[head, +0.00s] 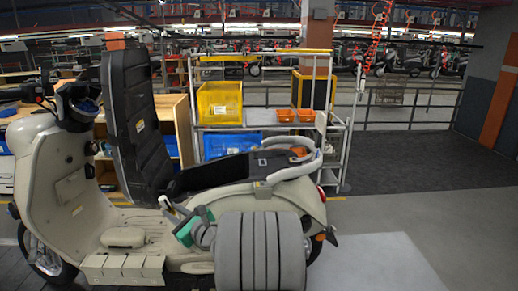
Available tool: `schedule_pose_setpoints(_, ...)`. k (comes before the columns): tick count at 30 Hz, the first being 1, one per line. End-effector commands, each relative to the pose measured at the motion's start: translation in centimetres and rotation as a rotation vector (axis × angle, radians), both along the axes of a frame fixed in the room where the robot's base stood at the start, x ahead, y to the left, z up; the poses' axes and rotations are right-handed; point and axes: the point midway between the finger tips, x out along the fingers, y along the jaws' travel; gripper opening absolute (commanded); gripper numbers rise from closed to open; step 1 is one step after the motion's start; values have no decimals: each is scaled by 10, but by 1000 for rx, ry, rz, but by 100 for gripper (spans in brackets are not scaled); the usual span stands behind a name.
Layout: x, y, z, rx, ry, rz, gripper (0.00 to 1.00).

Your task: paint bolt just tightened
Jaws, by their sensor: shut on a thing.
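A cream scooter (110,235) stands side-on across the left and middle, with its black seat (140,125) tipped up and the bay under it open. My gripper (192,228) is low at the scooter's side, below the rear part of the open bay, partly hidden by my own ribbed grey arm. It is shut on a small green tool (186,229) with a pale end pointing up and left. The bolt and any paint mark on it cannot be made out. I cannot tell whether the tool touches the scooter.
A rack behind the scooter holds a yellow bin (219,103), a blue bin (230,144) and small orange bins (285,115). A wooden shelf unit (175,120) stands left of it. A railing (410,105) runs behind. The floor at the right (430,215) is clear.

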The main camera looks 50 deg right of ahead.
Motion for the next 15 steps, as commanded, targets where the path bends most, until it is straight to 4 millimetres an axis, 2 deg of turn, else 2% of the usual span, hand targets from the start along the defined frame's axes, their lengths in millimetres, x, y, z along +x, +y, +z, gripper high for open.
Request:
schedule_pose_setpoints(1, -3, -36, 15, -6, -11, -49, 0)
schedule_pose_setpoints(3, -10, -81, 32, -8, -22, -110, 0)
schedule_pose_setpoints(9, -48, -202, 83, -17, -55, -284, 0)
schedule_pose_setpoints(12, -72, -248, 104, -21, -69, -355, 0)
schedule_pose_setpoints(15, -90, -277, 120, -22, -80, -403, 0)
